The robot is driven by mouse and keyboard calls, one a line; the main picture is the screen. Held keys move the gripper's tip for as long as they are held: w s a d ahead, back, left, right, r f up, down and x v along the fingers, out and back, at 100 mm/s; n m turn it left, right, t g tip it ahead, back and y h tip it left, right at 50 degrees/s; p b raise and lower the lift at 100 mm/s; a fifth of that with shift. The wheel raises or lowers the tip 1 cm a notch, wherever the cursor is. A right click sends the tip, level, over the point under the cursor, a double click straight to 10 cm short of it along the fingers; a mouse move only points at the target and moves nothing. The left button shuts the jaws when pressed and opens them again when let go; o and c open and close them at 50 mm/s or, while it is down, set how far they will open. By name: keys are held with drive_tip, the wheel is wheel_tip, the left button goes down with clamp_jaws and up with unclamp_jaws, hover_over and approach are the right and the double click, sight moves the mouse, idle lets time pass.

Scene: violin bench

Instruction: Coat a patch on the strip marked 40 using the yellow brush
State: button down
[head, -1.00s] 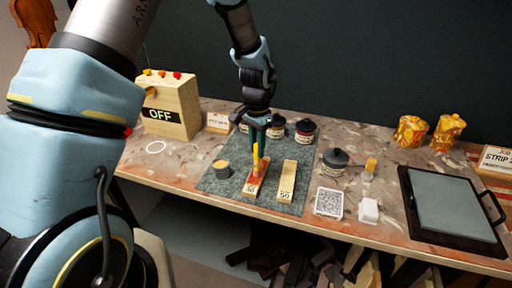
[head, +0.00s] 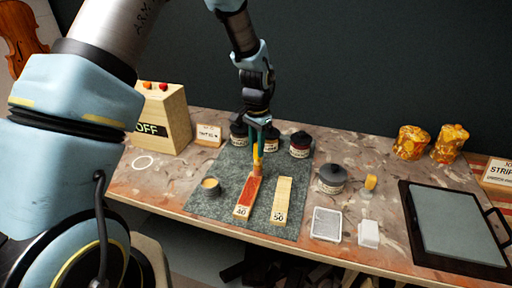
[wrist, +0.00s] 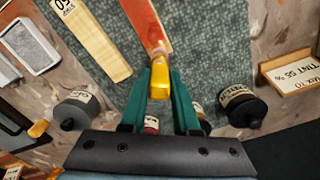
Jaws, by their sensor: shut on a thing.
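My gripper (head: 258,140) is shut on the yellow brush (head: 257,158), which points down over the far end of the strip marked 40 (head: 241,211). That strip lies on the grey-green mat (head: 205,207), red along most of its length, with bare wood at the near, numbered end. In the wrist view the brush (wrist: 159,80) sits between my green fingers, its tip at the end of the red strip (wrist: 147,25). Whether the bristles touch the wood is unclear. The strip marked 50 (head: 281,200) lies to the right, bare. A small cup (head: 210,188) stands to the left.
Several dark jars stand near, including one (head: 300,145) behind the strips and one (head: 332,180) to the right. A yellow-topped item (head: 371,183), a framed card (head: 327,223), a white block (head: 368,234) and a black-edged tray (head: 455,222) are right. The OFF box (head: 165,120) is left.

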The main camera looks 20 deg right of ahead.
drive_tip(key=shift+w+d, duration=0.25)
drive_tip(key=shift+w, duration=0.05)
wheel_tip(320, 180, up, 4)
drive_tip(key=shift+f+p, duration=0.1)
drive_tip(key=shift+p, duration=1.15)
drive_tip(key=shift+r+p, duration=1.3)
drive_tip(key=shift+r, duration=0.8)
